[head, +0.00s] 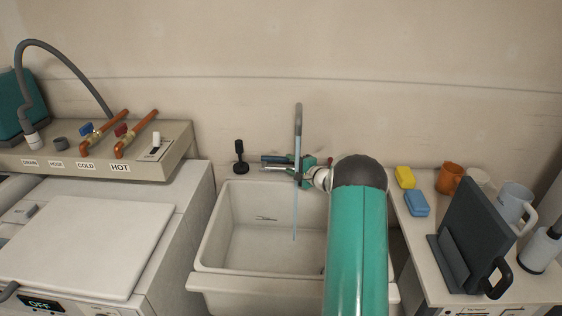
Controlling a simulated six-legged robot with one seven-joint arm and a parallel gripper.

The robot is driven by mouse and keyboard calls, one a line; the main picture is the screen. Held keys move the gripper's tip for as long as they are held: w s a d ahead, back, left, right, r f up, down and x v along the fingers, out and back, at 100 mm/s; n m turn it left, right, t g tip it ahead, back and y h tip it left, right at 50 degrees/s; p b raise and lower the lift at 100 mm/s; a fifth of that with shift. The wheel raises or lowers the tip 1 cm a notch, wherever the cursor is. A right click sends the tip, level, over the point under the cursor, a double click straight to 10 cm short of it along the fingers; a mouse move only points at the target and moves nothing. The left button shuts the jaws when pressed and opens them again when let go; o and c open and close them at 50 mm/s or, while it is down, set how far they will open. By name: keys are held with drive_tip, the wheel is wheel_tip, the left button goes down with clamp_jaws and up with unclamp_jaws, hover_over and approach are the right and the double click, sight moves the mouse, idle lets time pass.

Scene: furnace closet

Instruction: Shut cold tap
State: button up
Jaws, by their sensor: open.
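A grey upright spout (298,122) stands behind the white sink (228,235), and a thin stream of water (295,212) runs down into the basin. My gripper (264,163) is at the sink's back rim, at the foot of the spout, with its fingers pointing left. It is open. A small red part (329,160) shows just right of the spout's foot. The sink's cold tap handle cannot be made out; my gripper and arm cover much of that area.
A black knobbed upright object (239,157) stands on the back ledge left of my gripper. The right counter holds a yellow sponge (405,177), a blue sponge (416,203), mugs and a dark upright board (475,235).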

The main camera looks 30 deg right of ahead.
sight(282, 160)
drive_tip(key=w, duration=0.3)
drive_tip(key=w+a, duration=0.1)
drive_tip(key=w, duration=0.1)
drive_tip(key=shift+w+f, duration=0.25)
drive_tip(key=shift+f, duration=0.15)
clamp_jaws()
